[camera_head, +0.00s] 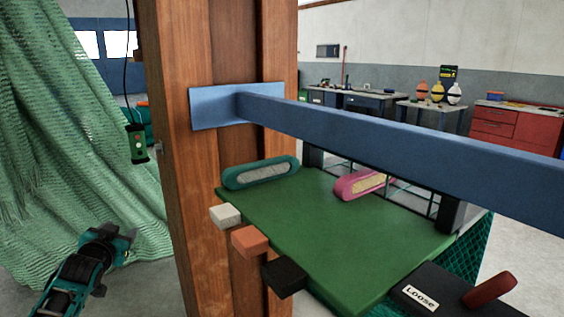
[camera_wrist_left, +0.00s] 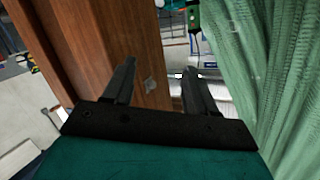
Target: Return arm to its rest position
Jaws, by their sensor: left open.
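My left gripper (camera_head: 121,238) is at the lower left of the head view, in front of the hanging green net (camera_head: 75,140) and left of the wooden post (camera_head: 170,160). In the left wrist view its two dark fingers (camera_wrist_left: 158,85) are spread apart with nothing between them. Beyond the fingers, that view shows the wooden post (camera_wrist_left: 100,40) on the left and the green net (camera_wrist_left: 270,70) on the right. My right gripper is in neither view.
A blue bar (camera_head: 400,145) juts from the post across the green board (camera_head: 340,235), which carries a teal netting needle (camera_head: 260,173) and a pink one (camera_head: 362,184). A pendant control (camera_head: 136,143) hangs beside the post. A box labelled Loose (camera_head: 430,297) stands at front right.

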